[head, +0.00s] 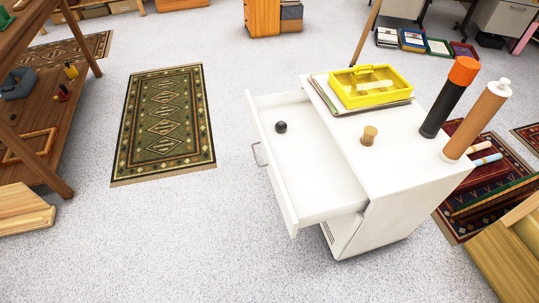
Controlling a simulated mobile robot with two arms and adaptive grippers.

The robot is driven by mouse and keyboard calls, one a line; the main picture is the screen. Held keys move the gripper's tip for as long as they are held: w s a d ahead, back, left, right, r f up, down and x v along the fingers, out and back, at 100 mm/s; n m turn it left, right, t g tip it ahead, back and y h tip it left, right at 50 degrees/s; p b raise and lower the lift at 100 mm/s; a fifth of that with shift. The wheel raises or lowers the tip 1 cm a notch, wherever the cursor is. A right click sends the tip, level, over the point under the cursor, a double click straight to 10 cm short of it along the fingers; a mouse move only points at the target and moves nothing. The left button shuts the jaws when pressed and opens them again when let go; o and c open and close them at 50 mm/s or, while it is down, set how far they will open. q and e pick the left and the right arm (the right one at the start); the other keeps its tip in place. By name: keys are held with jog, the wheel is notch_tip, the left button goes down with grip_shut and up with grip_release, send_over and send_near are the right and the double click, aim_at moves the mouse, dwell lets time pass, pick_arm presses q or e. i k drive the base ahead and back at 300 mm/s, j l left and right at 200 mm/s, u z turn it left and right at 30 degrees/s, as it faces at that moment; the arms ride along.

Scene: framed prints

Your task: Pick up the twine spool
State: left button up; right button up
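A small tan, waisted piece (369,135), which looks like the twine spool, stands upright on the white top of a drawer cabinet (400,165). It is near the edge of the top beside the open drawer (315,175). The drawer is pulled out to the left and holds a small dark round object (281,127) towards its far end. Neither of my grippers is in view.
On the cabinet top are a yellow tray (372,97) on flat sheets, a black cylinder with an orange cap (447,97), and a brown tube (476,122). A wooden shelf (50,120) stands left. Floor around the green rug (163,125) is clear.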

aim_at(369, 133)
jog(key=z, duration=0.4)
jog(key=i+j+z, duration=0.25)
jog(key=z, duration=0.25)
jog(key=i+j+z, duration=0.25)
jog(key=j+z, duration=0.2)
